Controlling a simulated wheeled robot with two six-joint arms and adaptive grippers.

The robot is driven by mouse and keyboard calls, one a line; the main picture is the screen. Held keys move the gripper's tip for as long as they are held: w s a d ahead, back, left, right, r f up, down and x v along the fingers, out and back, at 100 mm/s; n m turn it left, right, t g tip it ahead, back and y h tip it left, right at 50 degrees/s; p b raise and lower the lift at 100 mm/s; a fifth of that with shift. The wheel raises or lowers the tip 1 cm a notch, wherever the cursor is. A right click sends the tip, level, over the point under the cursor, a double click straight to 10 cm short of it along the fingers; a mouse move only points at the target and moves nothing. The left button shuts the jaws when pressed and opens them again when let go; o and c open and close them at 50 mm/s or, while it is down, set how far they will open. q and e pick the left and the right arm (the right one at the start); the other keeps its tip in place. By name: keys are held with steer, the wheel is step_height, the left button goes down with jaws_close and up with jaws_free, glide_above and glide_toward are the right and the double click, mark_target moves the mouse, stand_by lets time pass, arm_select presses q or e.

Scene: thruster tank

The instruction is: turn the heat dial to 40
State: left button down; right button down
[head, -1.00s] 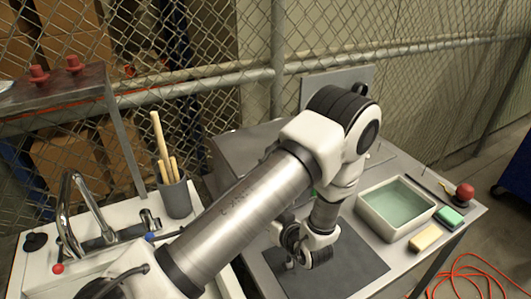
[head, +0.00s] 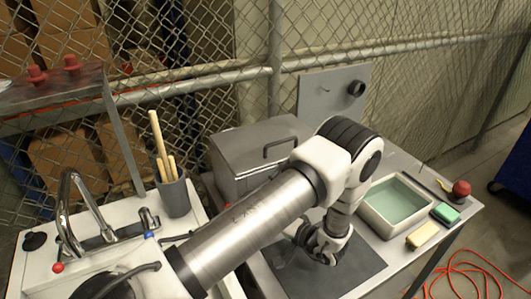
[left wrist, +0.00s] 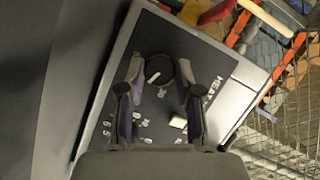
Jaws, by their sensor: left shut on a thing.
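In the left wrist view a round black heat dial (left wrist: 158,67) sits on a dark front panel (left wrist: 120,65) with pale edges. In the head view my left gripper (head: 308,236) is low in front of the grey lidded metal box (head: 228,150), over the dark mat (head: 350,275). The arm hides the dial there, so its setting cannot be told. My right gripper is out of view.
A basin of greenish liquid (head: 362,212), a yellow sponge (head: 422,235) and a green sponge (head: 445,212) are on the right. An upright panel (head: 318,105) with a black knob (head: 356,88) stands behind. A sink tap (head: 70,205) and a cup (head: 174,198) are left.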

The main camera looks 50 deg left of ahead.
arm_select(q)
steer(key=shift+w+m+y, duration=0.1)
steer(key=shift+m+y, duration=0.3)
steer(key=shift+m, duration=0.2)
steer(key=c, duration=0.8)
jaws_free()
steer(key=shift+o, duration=0.2)
steer(key=shift+d, duration=0.1)
steer(key=d, duration=0.4)
steer(key=w+d+r, duration=0.1)
steer(key=d, duration=0.6)
steer(key=shift+w+d+r+b, duration=0.2)
steer(key=shift+d+b, duration=0.1)
steer(key=shift+d, duration=0.1)
